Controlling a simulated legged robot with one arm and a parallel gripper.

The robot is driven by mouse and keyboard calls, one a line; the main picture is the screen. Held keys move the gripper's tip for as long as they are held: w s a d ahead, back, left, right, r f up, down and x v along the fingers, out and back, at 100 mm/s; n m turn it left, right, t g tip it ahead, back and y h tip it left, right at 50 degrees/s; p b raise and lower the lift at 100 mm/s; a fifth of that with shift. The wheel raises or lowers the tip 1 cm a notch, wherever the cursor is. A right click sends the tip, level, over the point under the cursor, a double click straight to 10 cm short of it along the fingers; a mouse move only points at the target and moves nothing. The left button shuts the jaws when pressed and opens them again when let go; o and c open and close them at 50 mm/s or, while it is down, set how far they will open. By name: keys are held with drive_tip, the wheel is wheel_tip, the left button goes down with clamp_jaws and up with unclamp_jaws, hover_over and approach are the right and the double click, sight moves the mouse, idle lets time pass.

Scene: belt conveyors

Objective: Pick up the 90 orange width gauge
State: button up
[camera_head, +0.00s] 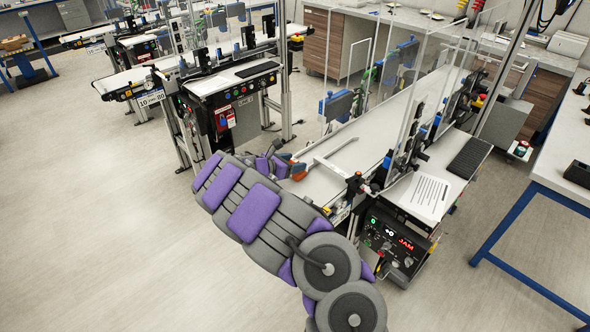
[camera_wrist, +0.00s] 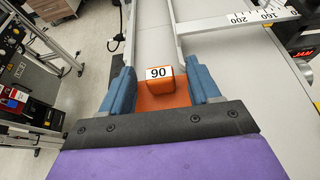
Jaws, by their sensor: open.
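The orange width gauge (camera_wrist: 160,90) with a white "90" label lies on the pale conveyor belt (camera_wrist: 220,60), near its end. It also shows in the head view as a small orange patch (camera_head: 299,171), partly hidden by my arm and gripper. My gripper (camera_wrist: 162,86) is open, with one blue finger on each side of the gauge. The gauge's orange body continues back towards the palm. A gap shows between the raised labelled block and each finger; whether the fingers touch the lower orange part I cannot tell. In the head view, my gripper (camera_head: 280,164) is at the belt's near end.
A light grey bar with a bent arm (camera_head: 330,160) lies over the belt beside the gauge. A bar with printed numbers (camera_wrist: 245,17) crosses the far right in the wrist view. Clear panels and a control box reading "JAM" (camera_head: 405,243) stand right. Open floor (camera_head: 90,220) lies left.

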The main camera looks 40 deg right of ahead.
drive_tip(key=shift+v, duration=0.9)
drive_tip(key=c, duration=0.5)
drive_tip(key=shift+w+a+f, duration=0.1)
drive_tip(key=shift+c, duration=0.9)
drive_tip(key=shift+d+f, duration=0.15)
drive_tip(key=shift+d, duration=0.25)
clamp_jaws()
